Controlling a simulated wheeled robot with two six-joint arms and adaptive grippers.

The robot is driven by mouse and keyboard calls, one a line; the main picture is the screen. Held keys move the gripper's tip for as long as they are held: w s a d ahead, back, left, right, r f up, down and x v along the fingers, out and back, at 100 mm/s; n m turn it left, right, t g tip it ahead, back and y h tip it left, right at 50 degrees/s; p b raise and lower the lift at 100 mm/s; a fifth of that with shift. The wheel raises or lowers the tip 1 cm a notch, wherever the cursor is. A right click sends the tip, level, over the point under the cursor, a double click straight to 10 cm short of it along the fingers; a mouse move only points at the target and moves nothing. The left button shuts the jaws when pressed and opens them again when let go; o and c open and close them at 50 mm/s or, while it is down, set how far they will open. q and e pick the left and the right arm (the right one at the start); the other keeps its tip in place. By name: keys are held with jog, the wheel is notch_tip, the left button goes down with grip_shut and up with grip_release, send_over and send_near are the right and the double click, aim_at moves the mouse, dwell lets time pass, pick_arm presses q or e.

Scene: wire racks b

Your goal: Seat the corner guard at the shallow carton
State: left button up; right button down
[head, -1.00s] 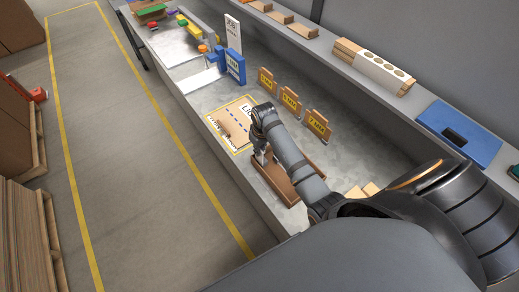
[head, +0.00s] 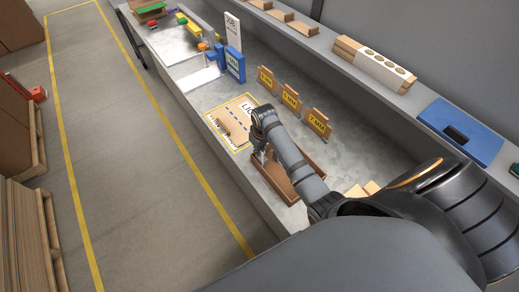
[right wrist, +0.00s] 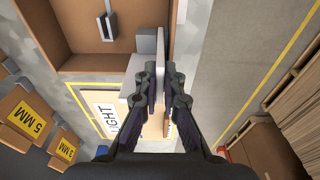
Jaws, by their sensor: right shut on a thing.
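The shallow carton (head: 306,187) is a long, low, open brown box on the grey bench, beside and under my right arm. Its inside also shows at the top left of the right wrist view (right wrist: 82,38). My right gripper (head: 260,157) is at the carton's far left end, pointing down. In the right wrist view my right gripper (right wrist: 162,78) is shut on the corner guard (right wrist: 163,48), a thin upright piece seen nearly edge-on beside the carton's corner. I cannot tell whether the guard touches the carton. My left gripper is not in view.
Orange upright tags (head: 290,99) with MM labels stand along the right. A blue box (head: 235,66) stands further back. The bench's front edge is close on the left.

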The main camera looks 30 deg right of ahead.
jog(key=shift+f+b, duration=0.4)
jog(key=shift+f, duration=0.65)
jog(key=c, duration=1.4)
grip_release()
jog(key=r, duration=0.4)
jog(key=s+r, duration=0.1)
jog(key=r, duration=0.7)
jog(key=shift+s, duration=0.2)
